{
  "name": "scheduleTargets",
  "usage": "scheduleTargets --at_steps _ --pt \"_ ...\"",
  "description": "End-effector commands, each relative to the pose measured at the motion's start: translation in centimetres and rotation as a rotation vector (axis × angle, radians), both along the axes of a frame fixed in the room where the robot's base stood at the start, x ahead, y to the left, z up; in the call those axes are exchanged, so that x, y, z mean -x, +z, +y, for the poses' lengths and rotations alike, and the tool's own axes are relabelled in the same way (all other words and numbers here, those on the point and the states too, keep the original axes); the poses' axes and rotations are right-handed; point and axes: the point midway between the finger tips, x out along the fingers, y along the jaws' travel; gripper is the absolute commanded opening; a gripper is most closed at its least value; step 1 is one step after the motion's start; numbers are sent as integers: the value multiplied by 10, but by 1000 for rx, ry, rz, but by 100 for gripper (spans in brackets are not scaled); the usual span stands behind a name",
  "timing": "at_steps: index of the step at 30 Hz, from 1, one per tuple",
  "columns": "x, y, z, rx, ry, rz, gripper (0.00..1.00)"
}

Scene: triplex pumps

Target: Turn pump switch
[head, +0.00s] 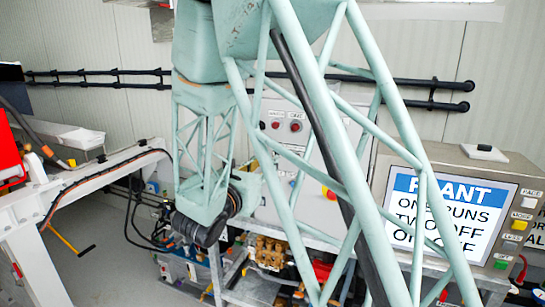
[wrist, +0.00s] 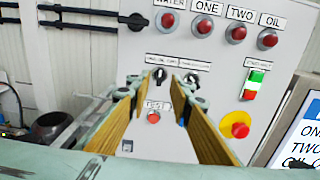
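A light grey control panel (wrist: 215,60) fills the middle of the wrist view. Two black rotary switches sit side by side under small labels I cannot read: a left switch (wrist: 159,75) and a right switch (wrist: 191,79). My gripper (wrist: 168,87) is open and empty, its two yellowish-brown fingers pointing at the panel. The left switch shows in the gap between the fingertips; the right switch is just beyond the right fingertip. I cannot tell whether either touches. In the head view the panel (head: 318,160) is partly hidden behind my arm, and the gripper is not clearly visible.
Red lamps or buttons labelled WATER, ONE (wrist: 204,25), TWO and OIL line the panel top. A red TEST button (wrist: 153,117) sits lower between the fingers. A green-red switch (wrist: 253,84) and red emergency stop (wrist: 236,125) are right. A PLANT screen (head: 450,215) stands right.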

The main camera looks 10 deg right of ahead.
Motion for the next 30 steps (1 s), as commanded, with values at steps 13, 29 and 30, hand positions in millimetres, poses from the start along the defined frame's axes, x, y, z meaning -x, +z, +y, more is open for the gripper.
scheduleTargets --at_steps 13,29,30 --pt "-34 0 -25 -1 -1 -1 20" --pt "-41 0 -30 -1 0 -1 20" --pt "-41 0 -30 -1 0 -1 19"
